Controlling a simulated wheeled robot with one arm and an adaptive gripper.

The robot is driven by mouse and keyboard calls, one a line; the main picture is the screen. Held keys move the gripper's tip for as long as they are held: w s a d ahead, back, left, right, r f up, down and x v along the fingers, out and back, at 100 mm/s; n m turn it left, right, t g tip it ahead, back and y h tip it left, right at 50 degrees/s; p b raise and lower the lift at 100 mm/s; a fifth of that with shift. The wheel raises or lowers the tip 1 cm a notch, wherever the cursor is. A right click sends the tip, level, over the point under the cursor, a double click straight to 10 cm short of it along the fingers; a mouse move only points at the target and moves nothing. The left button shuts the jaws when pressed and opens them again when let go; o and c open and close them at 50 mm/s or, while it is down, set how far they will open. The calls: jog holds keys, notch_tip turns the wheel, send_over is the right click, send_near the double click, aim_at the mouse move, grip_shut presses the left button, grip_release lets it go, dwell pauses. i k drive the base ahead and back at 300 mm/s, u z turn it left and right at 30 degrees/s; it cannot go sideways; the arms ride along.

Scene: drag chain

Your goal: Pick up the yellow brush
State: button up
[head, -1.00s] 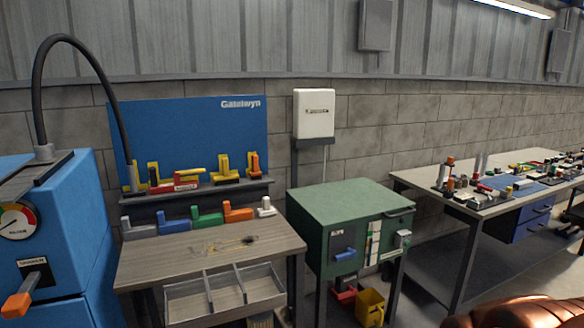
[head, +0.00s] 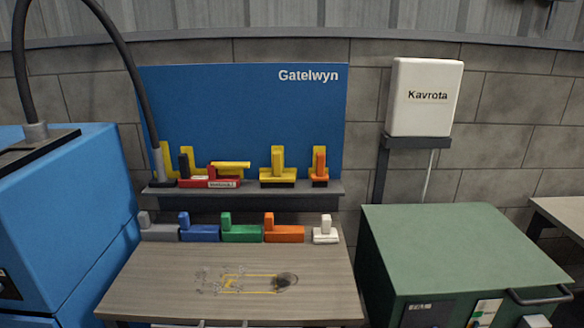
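A yellow brush (head: 278,174) stands on the dark grey shelf (head: 335,188) in front of the blue board. It has an upright yellow handle, a wide yellow base and dark bristles below. A similar, narrower orange brush (head: 319,168) stands just to its right, with a small gap between them. A red tool with a yellow bar (head: 222,173) lies on the shelf to its left. My gripper is not in view.
A wooden-topped table (head: 160,285) stands below, with a dark smudge and yellow lines on it. Grey, blue, green, orange and white blocks (head: 242,233) line its back edge. A blue machine (head: 65,220) with a hose is at left, a green cabinet (head: 450,245) at right.

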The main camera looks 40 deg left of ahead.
aim_at(276, 180)
jog(key=u, duration=0.65)
jog(key=i, duration=1)
jog(key=u, duration=0.95)
